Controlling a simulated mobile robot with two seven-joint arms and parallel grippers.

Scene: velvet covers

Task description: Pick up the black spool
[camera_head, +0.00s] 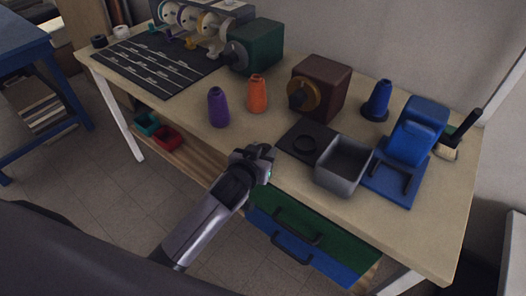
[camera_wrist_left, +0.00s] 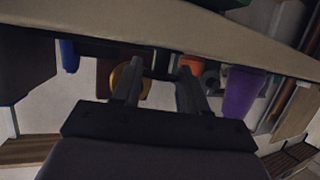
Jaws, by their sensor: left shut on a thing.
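My left gripper (camera_head: 265,160) is over the front edge of the table, in front of the orange cone. It is shut on a small dark thing, which looks like the black spool; its outline is hard to make out against the dark fingers. In the left wrist view the two fingers (camera_wrist_left: 157,85) point up the picture, with the dark thing (camera_wrist_left: 161,66) between their tips. My right gripper is out of view.
A purple cone (camera_head: 218,108) and an orange cone (camera_head: 257,94) stand behind the gripper. A grey bin (camera_head: 343,168), a black mat (camera_head: 294,141) and a blue machine (camera_head: 416,131) are at right. A maroon box (camera_head: 319,87) stands behind. Drawers (camera_head: 310,232) hang below the tabletop.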

